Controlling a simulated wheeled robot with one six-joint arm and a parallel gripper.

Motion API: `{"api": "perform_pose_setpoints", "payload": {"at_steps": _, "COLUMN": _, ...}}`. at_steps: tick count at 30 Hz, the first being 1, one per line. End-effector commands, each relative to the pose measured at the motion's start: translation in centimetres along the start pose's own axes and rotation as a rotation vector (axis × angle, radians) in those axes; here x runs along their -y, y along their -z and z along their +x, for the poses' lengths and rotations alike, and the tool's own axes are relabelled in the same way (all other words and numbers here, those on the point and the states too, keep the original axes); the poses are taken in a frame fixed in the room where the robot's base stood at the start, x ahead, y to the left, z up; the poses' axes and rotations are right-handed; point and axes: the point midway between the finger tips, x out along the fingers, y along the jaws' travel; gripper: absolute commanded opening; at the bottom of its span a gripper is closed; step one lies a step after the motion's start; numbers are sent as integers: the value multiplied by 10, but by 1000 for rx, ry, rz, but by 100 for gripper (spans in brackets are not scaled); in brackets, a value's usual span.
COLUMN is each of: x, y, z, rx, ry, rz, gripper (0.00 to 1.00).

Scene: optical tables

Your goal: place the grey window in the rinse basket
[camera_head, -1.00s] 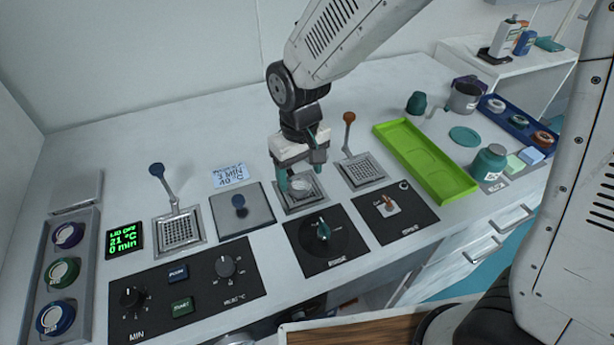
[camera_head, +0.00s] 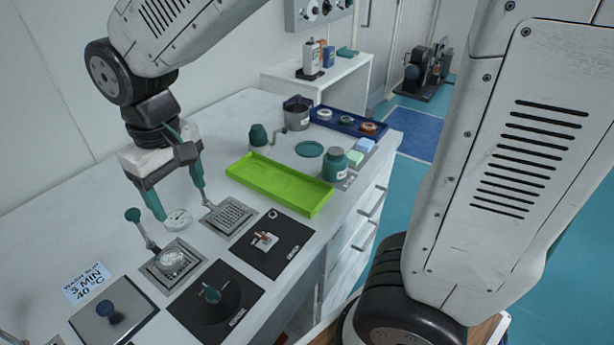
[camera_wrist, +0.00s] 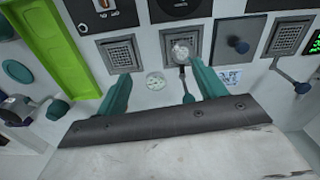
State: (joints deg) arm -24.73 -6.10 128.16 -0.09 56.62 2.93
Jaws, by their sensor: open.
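The grey window (camera_head: 172,258), a pale round glassy disc, lies in the square metal rinse basket (camera_head: 157,275) behind the black panel with a teal knob. The disc (camera_wrist: 180,52) and basket (camera_wrist: 194,35) also show in the wrist view. The basket's lever with a teal ball (camera_head: 132,215) leans up behind it. My gripper (camera_head: 180,202) is open and empty, raised above the table behind the basket and apart from the window. In the wrist view its teal fingers (camera_wrist: 160,69) stand wide apart.
A white round dial (camera_head: 178,219) lies behind the basket. A second mesh basket (camera_head: 232,214) is to the right, with a green tray (camera_head: 280,184) beyond. A lidded slot (camera_head: 113,310) is at left. A teal jar (camera_head: 335,165) stands at the table's right side.

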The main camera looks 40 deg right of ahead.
Motion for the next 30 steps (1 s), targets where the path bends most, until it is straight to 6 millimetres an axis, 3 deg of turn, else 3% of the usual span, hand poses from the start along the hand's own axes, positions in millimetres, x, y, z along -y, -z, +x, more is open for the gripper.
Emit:
{"api": "perform_pose_setpoints", "payload": {"at_steps": 1, "x": -18, "y": -22, "z": -16, "rx": -20, "ry": -1, "rz": 46, "gripper": 70}}
{"api": "perform_pose_setpoints", "payload": {"at_steps": 6, "x": -57, "y": -99, "z": -44, "rx": -51, "ry": -9, "rz": 186, "gripper": 70}}
{"api": "perform_pose_setpoints", "payload": {"at_steps": 9, "x": -70, "y": -141, "z": -51, "rx": -67, "ry": -16, "rz": 261, "gripper": 70}}
{"api": "perform_pose_setpoints", "payload": {"at_steps": 13, "x": -76, "y": -182, "z": -52, "rx": -83, "ry": -23, "rz": 334, "gripper": 70}}
{"api": "perform_pose_setpoints", "payload": {"at_steps": 18, "x": -89, "y": -212, "z": -51, "rx": -90, "ry": -29, "rz": 377, "gripper": 70}}
{"api": "perform_pose_setpoints", "payload": {"at_steps": 30, "x": -89, "y": -214, "z": -50, "rx": -90, "ry": -30, "rz": 383, "gripper": 70}}
